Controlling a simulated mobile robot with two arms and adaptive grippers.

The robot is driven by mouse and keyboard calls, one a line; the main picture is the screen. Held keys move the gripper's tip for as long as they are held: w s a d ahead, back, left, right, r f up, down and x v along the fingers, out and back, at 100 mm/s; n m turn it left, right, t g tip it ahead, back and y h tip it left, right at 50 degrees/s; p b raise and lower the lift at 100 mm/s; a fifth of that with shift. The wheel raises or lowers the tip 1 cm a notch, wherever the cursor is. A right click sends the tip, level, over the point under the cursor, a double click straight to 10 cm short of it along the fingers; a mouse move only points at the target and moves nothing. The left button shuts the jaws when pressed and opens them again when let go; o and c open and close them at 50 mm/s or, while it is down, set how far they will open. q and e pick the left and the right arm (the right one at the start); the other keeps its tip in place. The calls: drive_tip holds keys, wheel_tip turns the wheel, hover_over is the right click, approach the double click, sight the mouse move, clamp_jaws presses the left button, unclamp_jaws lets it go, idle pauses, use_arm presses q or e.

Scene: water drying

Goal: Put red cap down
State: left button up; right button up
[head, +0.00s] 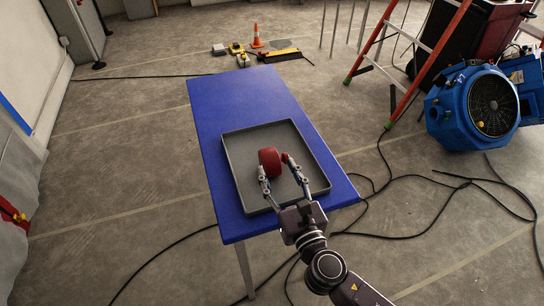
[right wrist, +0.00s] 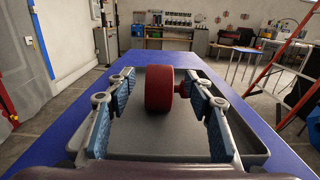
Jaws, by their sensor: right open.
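The red cap (head: 270,161) is a round red piece with a short stub on its right side. It sits on edge in the grey tray (head: 237,173) on the blue table (head: 242,98). It also shows in the right wrist view (right wrist: 159,90), between the finger pads. My right gripper (head: 276,170) is open, with one finger on each side of the cap. In the right wrist view the left finger is clear of the cap; the right finger is close to the stub, and I cannot tell if they touch. My left gripper is not in view.
A blue blower (head: 472,108) and a red ladder (head: 432,62) stand right of the table. Black cables (head: 405,180) lie on the floor there. An orange cone (head: 257,36) and small yellow tools stand beyond the far edge. The table's far half is clear.

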drive_tip(key=v, duration=0.5)
idle(0.5)
